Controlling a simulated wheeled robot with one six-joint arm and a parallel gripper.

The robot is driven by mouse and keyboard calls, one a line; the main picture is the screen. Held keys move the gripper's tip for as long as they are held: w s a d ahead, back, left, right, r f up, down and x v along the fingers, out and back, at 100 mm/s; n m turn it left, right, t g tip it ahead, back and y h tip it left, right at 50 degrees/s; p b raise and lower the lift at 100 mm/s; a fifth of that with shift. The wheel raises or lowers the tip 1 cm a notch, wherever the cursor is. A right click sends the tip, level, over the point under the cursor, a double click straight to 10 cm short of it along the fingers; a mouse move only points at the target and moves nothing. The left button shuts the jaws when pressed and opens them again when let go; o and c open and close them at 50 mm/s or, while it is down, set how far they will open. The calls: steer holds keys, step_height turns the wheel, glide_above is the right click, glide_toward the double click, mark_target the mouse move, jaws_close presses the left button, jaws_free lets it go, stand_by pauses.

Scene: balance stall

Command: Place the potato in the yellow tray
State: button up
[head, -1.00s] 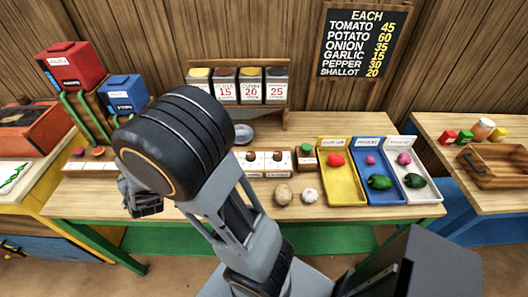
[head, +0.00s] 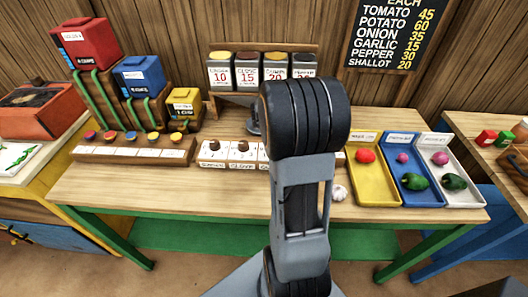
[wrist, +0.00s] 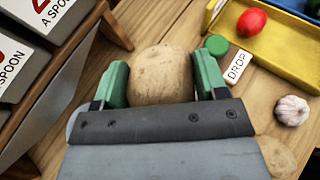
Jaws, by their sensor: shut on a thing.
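A tan potato (wrist: 160,75) sits between the green fingers of my gripper (wrist: 162,84) in the wrist view, and the gripper is shut on it. In the head view my arm hides the gripper and the held potato. The yellow tray (head: 373,192) stands on the table right of my arm, with a red tomato (head: 365,155) in it. The tray (wrist: 285,62) also shows at the wrist view's upper right, beyond the potato and apart from it.
A garlic bulb (wrist: 292,110) lies by the tray. A tan round thing (wrist: 278,158) near it is partly hidden by my gripper. A DROP label (wrist: 238,66) and green disc (wrist: 218,44) are near the tray. Blue (head: 407,196) and white (head: 462,199) trays stand to the right.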

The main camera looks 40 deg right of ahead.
steer(key=s+d+f+m+g+b, duration=0.1)
steer(key=s+d+m+g, duration=0.2)
steer(key=s+d+g, duration=0.1)
steer(key=s+d, duration=0.1)
steer(key=s, duration=0.1)
steer(key=shift+s+f+m+y, duration=0.3)
steer(key=w+d+f, duration=0.1)
steer(key=w, duration=0.1)
steer(key=w+d+f, duration=0.1)
steer(key=w, duration=0.2)
steer(key=w+d+f+p, duration=0.1)
steer(key=w+d+f, duration=0.1)
steer(key=w, duration=0.1)
steer(key=w+f, duration=0.1)
steer(key=w+d+f, duration=0.1)
steer(key=f, duration=0.1)
steer(key=w+f, duration=0.1)
steer(key=f, duration=0.1)
steer(key=shift+w+d, duration=0.25)
steer(key=shift+d, duration=0.05)
steer(key=shift+w+d+f, duration=0.1)
steer(key=shift+w+f, duration=0.15)
steer(key=shift+f, duration=0.15)
steer(key=shift+f+p, duration=0.45)
steer(key=shift+f, duration=1.05)
steer(key=shift+f, duration=0.15)
steer(key=o, duration=0.7)
